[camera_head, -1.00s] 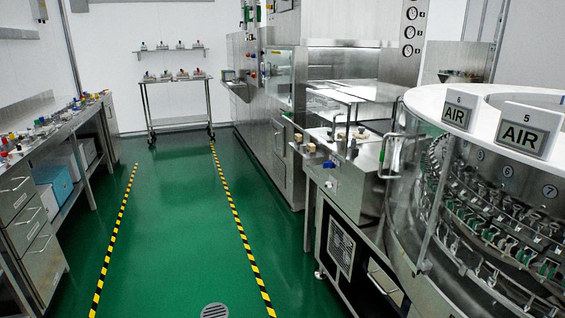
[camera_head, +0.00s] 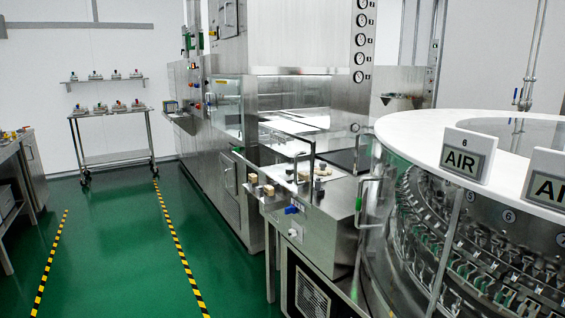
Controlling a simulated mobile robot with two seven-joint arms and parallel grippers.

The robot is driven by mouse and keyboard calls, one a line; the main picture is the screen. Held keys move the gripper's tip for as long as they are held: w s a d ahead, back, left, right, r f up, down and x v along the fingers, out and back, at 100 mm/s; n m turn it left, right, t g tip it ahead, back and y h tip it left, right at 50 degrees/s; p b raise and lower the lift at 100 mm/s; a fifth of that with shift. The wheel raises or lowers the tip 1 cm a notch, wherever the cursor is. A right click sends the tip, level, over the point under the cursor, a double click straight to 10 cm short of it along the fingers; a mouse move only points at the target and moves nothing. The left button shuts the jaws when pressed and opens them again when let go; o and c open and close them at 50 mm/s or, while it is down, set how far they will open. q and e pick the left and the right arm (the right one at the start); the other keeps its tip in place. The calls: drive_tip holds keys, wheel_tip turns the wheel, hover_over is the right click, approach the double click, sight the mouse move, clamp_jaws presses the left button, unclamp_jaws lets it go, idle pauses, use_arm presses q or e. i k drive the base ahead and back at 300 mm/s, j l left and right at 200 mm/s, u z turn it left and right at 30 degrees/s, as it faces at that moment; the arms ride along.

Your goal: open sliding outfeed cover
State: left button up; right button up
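A clear cover panel (camera_head: 284,139) with dark edges lies over the steel outfeed deck, between the tall steel machine and the rotary washer. A bent metal handle (camera_head: 303,168) stands at its near side. I cannot tell for sure whether this panel is the sliding cover or how far it is open. Another upright handle (camera_head: 361,204) is on the clear guard of the round rotary washer (camera_head: 465,140) at right. Neither of my grippers is in view.
A narrow steel cabinet (camera_head: 327,233) with a blue knob stands below the deck. The tall steel machine (camera_head: 220,130) runs back to the left. A wheeled cart (camera_head: 112,158) stands at the far wall. The green floor (camera_head: 110,255) between the striped lines is clear.

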sight(319, 124)
drive_tip(key=i+z, duration=0.1)
drive_tip(key=z, duration=0.7)
drive_tip(key=i+j+z, duration=0.15)
drive_tip(key=j+z, duration=0.2)
drive_tip(key=i+j+z, duration=0.1)
drive_tip(key=j+z, duration=0.25)
drive_tip(key=i+j+z, duration=0.15)
drive_tip(key=j, duration=0.2)
drive_tip(key=j+z, duration=0.15)
drive_tip(key=j, duration=0.2)
